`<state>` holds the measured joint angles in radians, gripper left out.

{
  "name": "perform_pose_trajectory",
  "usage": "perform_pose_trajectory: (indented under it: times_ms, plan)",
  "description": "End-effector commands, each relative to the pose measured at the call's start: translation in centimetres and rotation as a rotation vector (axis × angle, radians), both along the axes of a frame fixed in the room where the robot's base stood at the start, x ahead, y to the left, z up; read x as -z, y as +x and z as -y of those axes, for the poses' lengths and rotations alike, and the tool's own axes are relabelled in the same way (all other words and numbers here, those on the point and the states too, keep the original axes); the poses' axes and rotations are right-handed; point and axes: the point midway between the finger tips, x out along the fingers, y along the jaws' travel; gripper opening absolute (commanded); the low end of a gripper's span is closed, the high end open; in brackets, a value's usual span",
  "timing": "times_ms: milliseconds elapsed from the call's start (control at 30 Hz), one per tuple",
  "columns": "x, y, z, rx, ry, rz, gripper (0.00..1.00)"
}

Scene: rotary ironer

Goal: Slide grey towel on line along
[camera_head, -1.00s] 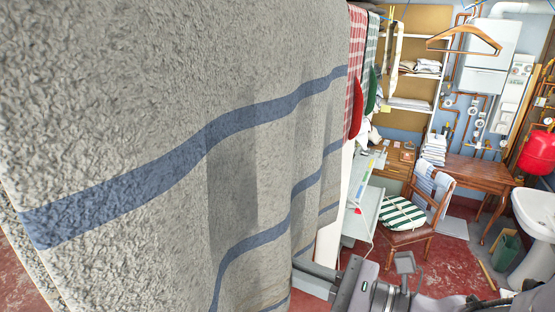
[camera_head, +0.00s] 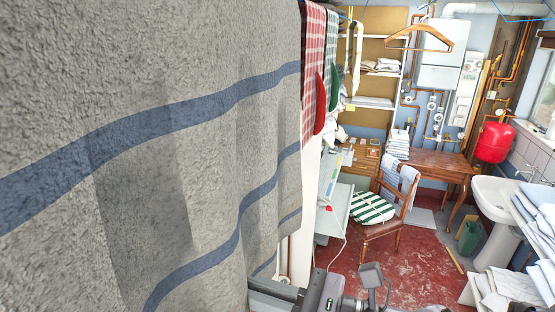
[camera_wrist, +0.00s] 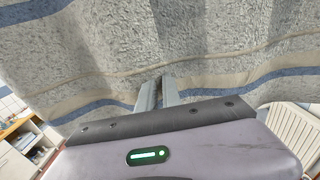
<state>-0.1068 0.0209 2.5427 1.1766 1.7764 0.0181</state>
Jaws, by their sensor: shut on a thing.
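The grey towel (camera_head: 190,110) with blue stripes hangs in folds and fills the left half of the head view, very close to the camera. In the wrist view the grey towel (camera_wrist: 200,40) hangs right in front of my gripper (camera_wrist: 159,86). Its two fingers reach the cloth near the lower stripes and are shut on it, close together; the exact pinch is hard to see. In the head view the fingers are hidden; only part of my arm shows at the bottom. The line carrying the towel is out of view above.
Red and green checked cloths (camera_head: 314,75) hang just beyond the towel. A wooden hanger (camera_head: 418,37) hangs at upper right. A chair with a striped cushion (camera_head: 372,207), a wooden table (camera_head: 440,163) and a washbasin (camera_head: 497,198) stand behind. Red floor (camera_head: 400,255) is open between them.

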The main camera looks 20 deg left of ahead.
Motion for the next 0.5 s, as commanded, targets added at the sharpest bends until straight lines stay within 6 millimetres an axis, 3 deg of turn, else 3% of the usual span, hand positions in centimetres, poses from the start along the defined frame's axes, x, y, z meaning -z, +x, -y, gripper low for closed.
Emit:
perform_pose_trajectory:
  times_ms: [500]
  plan:
    - [0.4, -2.6, -0.2, -0.001, 0.0, 0.004, 0.0]
